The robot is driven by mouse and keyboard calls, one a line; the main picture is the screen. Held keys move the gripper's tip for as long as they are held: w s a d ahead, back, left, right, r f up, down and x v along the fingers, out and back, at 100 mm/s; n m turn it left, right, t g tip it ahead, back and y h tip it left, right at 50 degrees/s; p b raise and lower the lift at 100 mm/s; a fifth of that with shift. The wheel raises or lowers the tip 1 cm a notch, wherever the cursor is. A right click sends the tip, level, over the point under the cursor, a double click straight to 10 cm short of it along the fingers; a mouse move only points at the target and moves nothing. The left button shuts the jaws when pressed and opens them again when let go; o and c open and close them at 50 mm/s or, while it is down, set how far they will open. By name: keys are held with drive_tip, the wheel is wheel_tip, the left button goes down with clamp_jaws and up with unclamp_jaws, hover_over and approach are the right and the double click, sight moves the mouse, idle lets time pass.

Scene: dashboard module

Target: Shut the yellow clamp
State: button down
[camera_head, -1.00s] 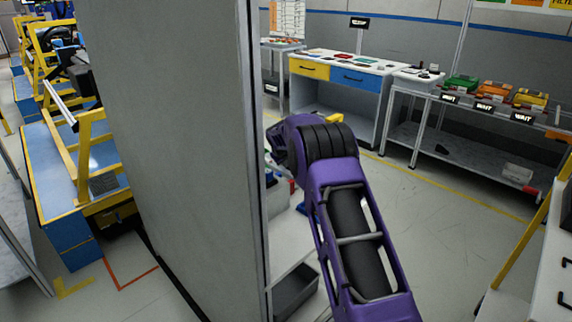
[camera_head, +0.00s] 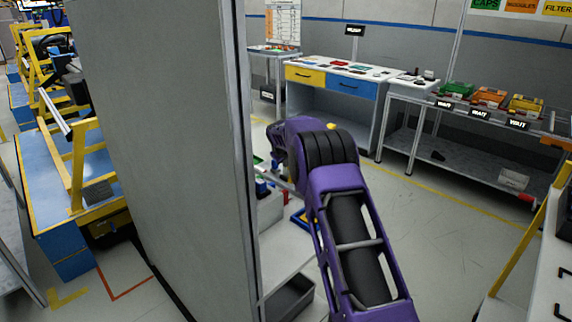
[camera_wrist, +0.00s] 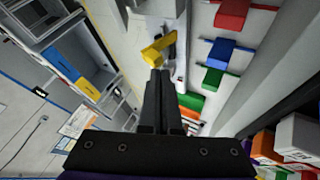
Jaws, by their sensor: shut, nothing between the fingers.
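The yellow clamp (camera_wrist: 156,51) is in the upper middle of the wrist view. Its yellow handle sticks out at a slant from a dark mount on a pale surface. My gripper (camera_wrist: 160,74) is shut and empty, with its fingertips just below the yellow handle in the picture. I cannot tell whether the tips touch the handle. In the head view a small yellow piece (camera_head: 331,126) shows just above my purple arm, perhaps the same clamp. My gripper is hidden there.
Red (camera_wrist: 232,14), blue (camera_wrist: 224,52) and green (camera_wrist: 213,78) blocks line the pale surface to the right. A tall grey panel (camera_head: 165,150) stands left of my arm in the head view. A workbench with yellow and blue drawers (camera_head: 352,84) stands behind.

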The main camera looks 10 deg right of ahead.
drive_tip(key=shift+r, duration=0.25)
wheel_tip(320, 180, up, 10)
drive_tip(key=shift+p, duration=0.35)
idle(0.5)
